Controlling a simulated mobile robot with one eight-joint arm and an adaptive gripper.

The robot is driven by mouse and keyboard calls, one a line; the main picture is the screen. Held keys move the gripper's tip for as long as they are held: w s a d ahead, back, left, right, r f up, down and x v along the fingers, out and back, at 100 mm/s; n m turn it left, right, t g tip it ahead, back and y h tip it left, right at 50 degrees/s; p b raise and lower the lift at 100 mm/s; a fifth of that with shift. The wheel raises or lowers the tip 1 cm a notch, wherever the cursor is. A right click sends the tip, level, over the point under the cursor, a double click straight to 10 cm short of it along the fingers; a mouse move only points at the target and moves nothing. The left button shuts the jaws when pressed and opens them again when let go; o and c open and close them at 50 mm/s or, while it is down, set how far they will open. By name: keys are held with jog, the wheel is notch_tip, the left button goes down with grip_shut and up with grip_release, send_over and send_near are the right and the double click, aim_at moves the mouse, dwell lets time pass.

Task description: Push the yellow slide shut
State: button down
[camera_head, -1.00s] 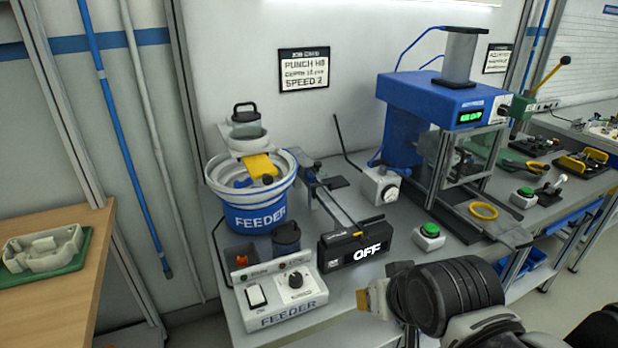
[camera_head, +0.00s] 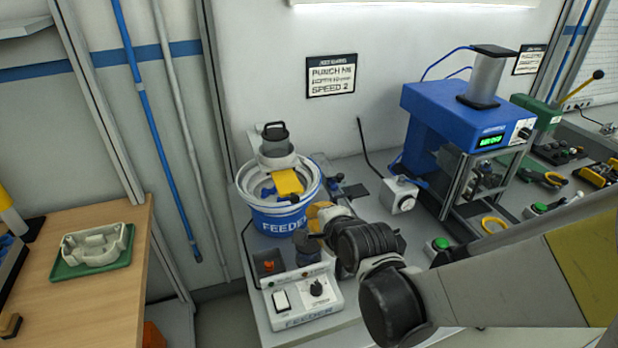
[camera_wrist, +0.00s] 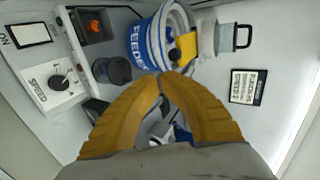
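The yellow slide (camera_head: 287,182) is a small flat yellow piece at the mouth of the grey hopper (camera_head: 276,150), above the blue and white feeder bowl (camera_head: 276,215). In the wrist view the yellow slide (camera_wrist: 186,46) lies just beyond my fingertips, beside the hopper (camera_wrist: 222,38). My gripper (camera_head: 316,212) is at the front right of the bowl, below and to the right of the slide, apart from it. In the wrist view its curved yellow fingers (camera_wrist: 161,75) meet at the tips with nothing seen between them. How far the slide stands out from the hopper is hard to judge.
The feeder control box (camera_head: 302,300) and a dark cup (camera_head: 308,245) stand in front of the bowl. A grey dial box (camera_head: 399,196) and the blue press (camera_head: 450,120) stand to the right. A job card (camera_head: 331,75) hangs on the wall behind.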

aim_at(296, 191)
jog(key=w+r+b+x, duration=0.1)
jog(key=x, duration=0.8)
jog(key=shift+a+r+b, duration=0.15)
jog(key=shift+r+b, duration=0.1)
jog(key=shift+b, duration=0.15)
jog(key=shift+w, duration=0.1)
jog(key=w, duration=0.2)
jog(key=w+a, duration=0.1)
jog(key=w, duration=0.2)
jog(key=shift+w+a+b, duration=0.3)
jog(key=shift+b, duration=0.1)
